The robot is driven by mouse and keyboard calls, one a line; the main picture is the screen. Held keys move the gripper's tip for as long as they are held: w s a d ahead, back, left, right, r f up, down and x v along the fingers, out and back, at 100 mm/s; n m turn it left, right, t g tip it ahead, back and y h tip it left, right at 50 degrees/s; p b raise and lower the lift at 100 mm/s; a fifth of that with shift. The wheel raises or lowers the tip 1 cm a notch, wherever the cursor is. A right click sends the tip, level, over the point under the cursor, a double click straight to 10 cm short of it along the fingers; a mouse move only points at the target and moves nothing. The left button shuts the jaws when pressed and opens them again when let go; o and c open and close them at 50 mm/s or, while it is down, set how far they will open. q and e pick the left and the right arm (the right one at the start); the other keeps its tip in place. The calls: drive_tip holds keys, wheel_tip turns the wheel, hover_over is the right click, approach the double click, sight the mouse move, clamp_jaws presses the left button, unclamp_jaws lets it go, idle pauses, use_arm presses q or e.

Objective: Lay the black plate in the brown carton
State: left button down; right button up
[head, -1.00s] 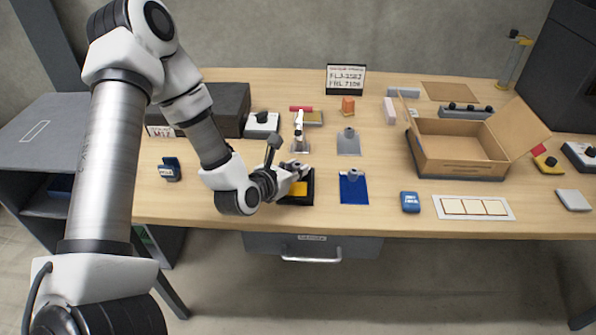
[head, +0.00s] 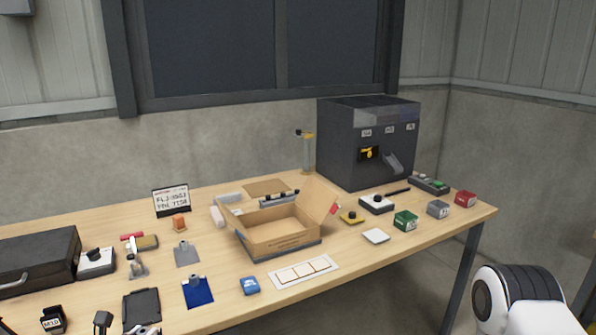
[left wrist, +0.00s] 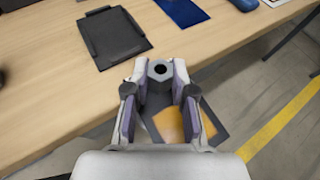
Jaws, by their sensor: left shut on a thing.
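The brown carton (head: 283,246) stands open on the table, flaps spread, to the right of the gripper. My right gripper is not in view.
An empty black tray (head: 142,307) lies near the front edge, with a blue plate (head: 197,292) beside it. A blue block (head: 249,286) and a white panel card (head: 303,273) lie before the carton. A dark machine (head: 345,150) stands behind it to the right.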

use_arm(q)
drive_tip(key=s+d+f+m+g+h, duration=0.1)
drive_tip(key=s+d+m+g+h, duration=0.2)
drive_tip(key=d+m+h, duration=0.2)
drive_tip(key=s+d+f+m+g+h, duration=0.1)
drive_tip(key=s+d+m+g+h, duration=0.2)
drive_tip(key=d, duration=0.8)
drive_tip(key=m+h, duration=0.2)
drive_tip(key=shift+d+f+m+h, duration=0.35)
drive_tip(key=shift+f+m+h, duration=0.05)
